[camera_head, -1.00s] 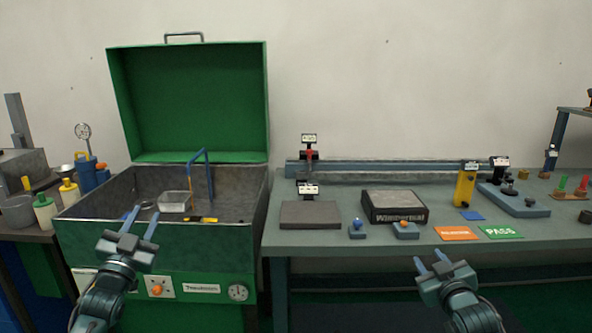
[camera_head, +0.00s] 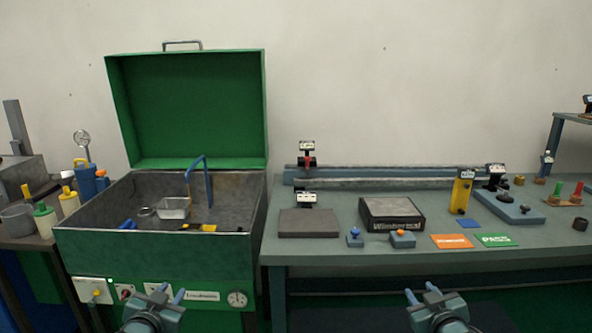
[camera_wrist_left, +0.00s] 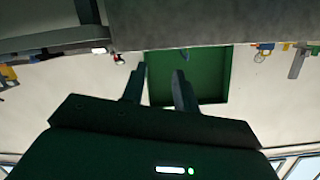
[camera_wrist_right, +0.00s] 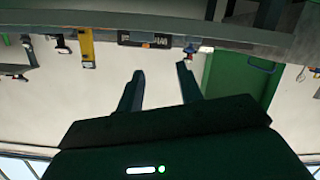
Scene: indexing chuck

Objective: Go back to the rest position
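My left gripper (camera_head: 166,293) is low in front of the green washer's front panel in the head view. Its two fingers are apart with nothing between them, as the left wrist view (camera_wrist_left: 158,75) also shows. My right gripper (camera_head: 423,292) is low in front of the grey bench's front edge. Its fingers are also apart and empty in the right wrist view (camera_wrist_right: 160,80). Both grippers are clear of the furniture surfaces in the head view.
The grey bench (camera_head: 330,252) at right holds a dark block (camera_head: 391,213), a yellow device (camera_head: 462,190), an orange card (camera_head: 451,241) and a green PASS card (camera_head: 497,240).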

